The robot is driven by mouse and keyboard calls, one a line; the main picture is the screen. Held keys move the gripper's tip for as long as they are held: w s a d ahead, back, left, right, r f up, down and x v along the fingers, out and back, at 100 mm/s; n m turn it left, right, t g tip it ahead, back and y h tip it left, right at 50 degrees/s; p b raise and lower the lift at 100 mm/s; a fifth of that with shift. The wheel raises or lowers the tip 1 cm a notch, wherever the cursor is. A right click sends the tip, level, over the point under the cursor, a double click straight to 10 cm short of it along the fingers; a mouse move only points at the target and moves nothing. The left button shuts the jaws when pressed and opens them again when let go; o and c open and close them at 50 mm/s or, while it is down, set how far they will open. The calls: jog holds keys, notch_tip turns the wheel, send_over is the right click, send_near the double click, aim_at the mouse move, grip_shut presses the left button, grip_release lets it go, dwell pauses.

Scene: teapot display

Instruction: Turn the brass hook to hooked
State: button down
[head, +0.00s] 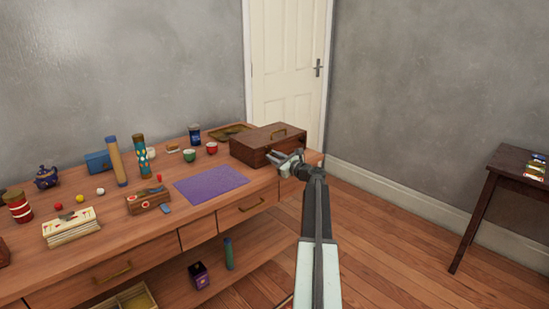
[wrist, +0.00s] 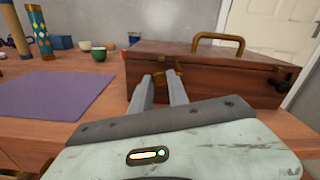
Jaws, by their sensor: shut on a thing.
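A brown wooden case (head: 268,144) stands closed at the right end of the long wooden desk, with a brass handle on its lid. It fills the upper right of the wrist view (wrist: 220,70). The small brass hook (wrist: 171,66) is on the case's front face, at the tips of my fingers and partly hidden by them. My gripper (wrist: 160,84) is at the front of the case, shut on the brass hook. In the head view my gripper (head: 283,158) covers the hook. I cannot tell exactly how the hook is turned.
A purple mat (head: 211,184) lies left of the case. Green (head: 189,155) and red (head: 212,148) cups stand behind the mat. Several tins, tubes and boxes fill the desk's left side. A dark side table (head: 515,166) stands far right, with open floor between.

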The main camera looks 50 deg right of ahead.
jog(key=n, duration=0.4)
jog(key=shift+n, duration=0.3)
jog(key=n, duration=0.4)
jog(key=shift+n, duration=0.4)
jog(key=c, duration=1.3)
grip_release()
jog(key=s, duration=0.7)
jog(key=shift+s+a, duration=0.25)
jog(key=shift+s, duration=0.15)
